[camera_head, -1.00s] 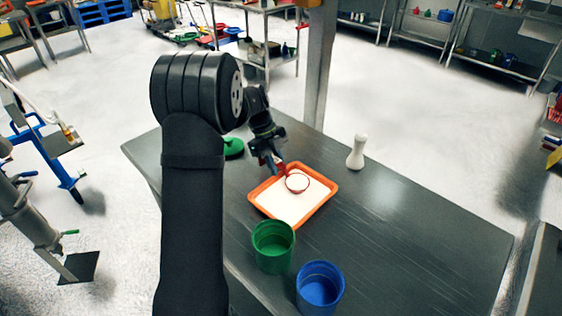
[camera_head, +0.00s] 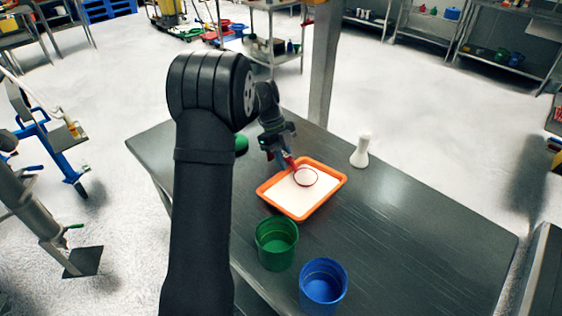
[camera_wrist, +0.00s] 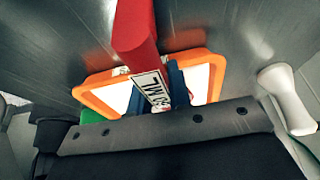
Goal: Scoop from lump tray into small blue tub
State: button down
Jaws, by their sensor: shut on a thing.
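My gripper (camera_head: 284,160) is shut on the handle of a red scoop (camera_head: 290,162). In the wrist view, the red handle (camera_wrist: 137,28) with a white label sits at a blue finger (camera_wrist: 178,84). The scoop's round rim shows over the white contents of the orange lump tray (camera_head: 268,203); I cannot tell whether the bowl is in the powder or just above it, or what it holds. The tray also shows in the wrist view (camera_wrist: 98,98). The small blue tub (camera_head: 323,290) stands at the table's front. Its inside looks blue and empty.
A green tub (camera_head: 276,246) stands between the tray and the blue tub. A white flask-like piece (camera_head: 361,151) stands right of the tray. A green thing (camera_head: 241,144) is partly hidden behind my arm. The table (camera_head: 430,230) is clear on the right.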

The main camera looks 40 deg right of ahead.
aim_at(290, 157)
jog(key=shift+r, duration=3.2)
jog(key=shift+a, duration=0.1)
jog(key=shift+a+h, duration=0.5)
jog(key=shift+h, duration=0.7)
jog(key=shift+a+f+m+h, duration=0.15)
jog(key=shift+a+m+h, duration=0.15)
jog(key=shift+h, duration=0.5)
jog(key=shift+a+f+m+h, duration=0.15)
jog(key=shift+m+h, duration=0.15)
jog(key=shift+h, duration=0.5)
jog(key=y, duration=0.1)
jog(key=d+y, duration=0.1)
jog(key=y, duration=0.1)
jog(key=shift+d+r+n, duration=0.15)
jog(key=shift+r+n, duration=0.05)
jog(key=shift+n, duration=0.1)
jog(key=shift+d+r+n+y, duration=0.15)
jog(key=shift+d+r+y, duration=0.05)
jog(key=shift+r+y, duration=0.55)
jog(key=shift+d+r+n+y, duration=0.2)
jog(key=shift+r+y, duration=0.35)
jog(key=shift+r, duration=0.3)
